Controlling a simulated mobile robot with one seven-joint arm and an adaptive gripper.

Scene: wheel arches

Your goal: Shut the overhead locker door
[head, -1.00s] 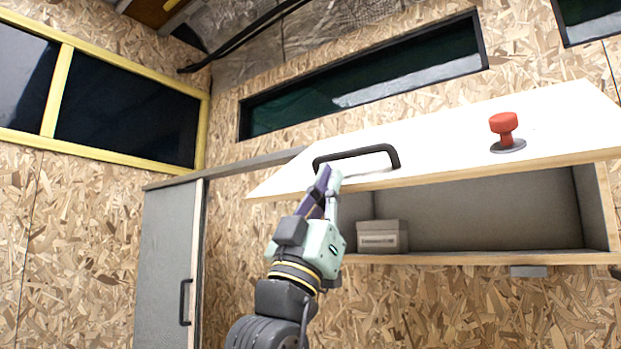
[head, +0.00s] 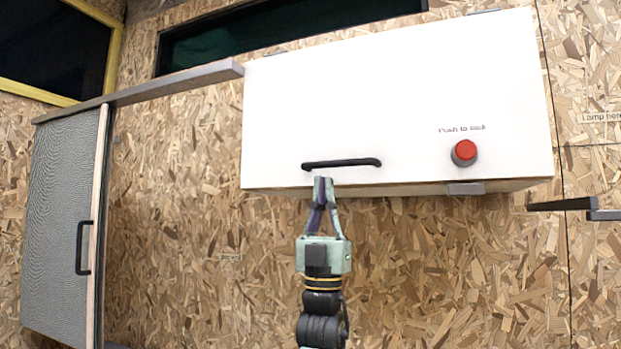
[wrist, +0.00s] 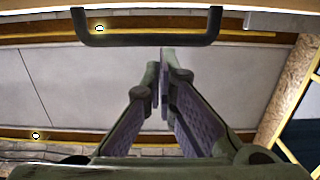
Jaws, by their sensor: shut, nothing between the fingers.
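The white overhead locker door (head: 390,105) hangs down over the front of the locker in the head view, and its inside is hidden. A black bar handle (head: 342,163) runs along its lower left part. A red round button (head: 464,152) sits at its lower right, under small lettering that seems to read "Push to lock". My gripper (head: 323,180) is shut and empty, its tips at the door's lower edge just below the handle. In the wrist view the handle (wrist: 150,40) crosses above my fingertips (wrist: 163,55); I cannot tell whether they touch the door.
A grey sliding door (head: 62,225) with a black handle stands at the left under a grey rail (head: 140,92). A dark shelf or bracket (head: 562,204) juts out at the right. A dark window (head: 290,30) is above the locker.

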